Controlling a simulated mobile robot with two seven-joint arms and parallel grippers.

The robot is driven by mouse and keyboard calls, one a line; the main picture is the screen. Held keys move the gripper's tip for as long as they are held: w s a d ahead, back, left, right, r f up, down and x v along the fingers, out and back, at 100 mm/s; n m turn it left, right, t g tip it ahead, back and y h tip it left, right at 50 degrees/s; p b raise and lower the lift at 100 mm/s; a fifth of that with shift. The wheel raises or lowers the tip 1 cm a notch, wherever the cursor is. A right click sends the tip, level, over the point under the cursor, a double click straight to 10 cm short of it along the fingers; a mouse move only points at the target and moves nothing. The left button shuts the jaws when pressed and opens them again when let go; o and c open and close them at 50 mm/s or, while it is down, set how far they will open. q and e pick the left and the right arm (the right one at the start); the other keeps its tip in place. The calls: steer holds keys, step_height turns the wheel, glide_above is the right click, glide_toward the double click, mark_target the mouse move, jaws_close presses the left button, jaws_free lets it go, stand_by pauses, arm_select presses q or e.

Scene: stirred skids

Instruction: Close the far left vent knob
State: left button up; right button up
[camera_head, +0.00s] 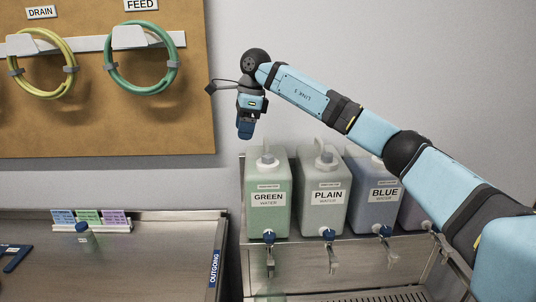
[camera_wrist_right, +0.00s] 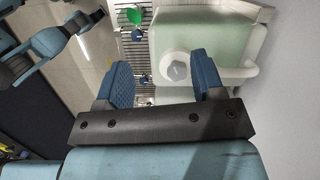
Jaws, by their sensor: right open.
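The far left jug (camera_head: 268,205), labelled GREEN WATER, stands at the left end of the row of jugs. Its pale vent knob (camera_head: 267,158) is on top. My right gripper (camera_head: 246,130) points down, above and slightly left of the knob. In the right wrist view my right gripper (camera_wrist_right: 163,85) is open and empty. The round white knob (camera_wrist_right: 175,70) shows between its fingers but apart from them, beyond the tips.
The PLAIN jug (camera_head: 325,195) and BLUE jug (camera_head: 374,200) stand to the right, with blue-handled taps below. A steel bench (camera_head: 150,265) at left holds a small blue-capped bottle (camera_head: 84,231). Hose coils (camera_head: 141,57) hang on a brown board.

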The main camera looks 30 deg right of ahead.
step_height(320, 180, up, 4)
steer(key=h, duration=0.2)
glide_above(268, 155)
steer(key=shift+m+g, duration=0.4)
step_height(268, 155, down, 13)
steer(key=shift+f+p, duration=0.1)
steer(key=shift+p, duration=1.15)
steer(key=c, duration=0.9)
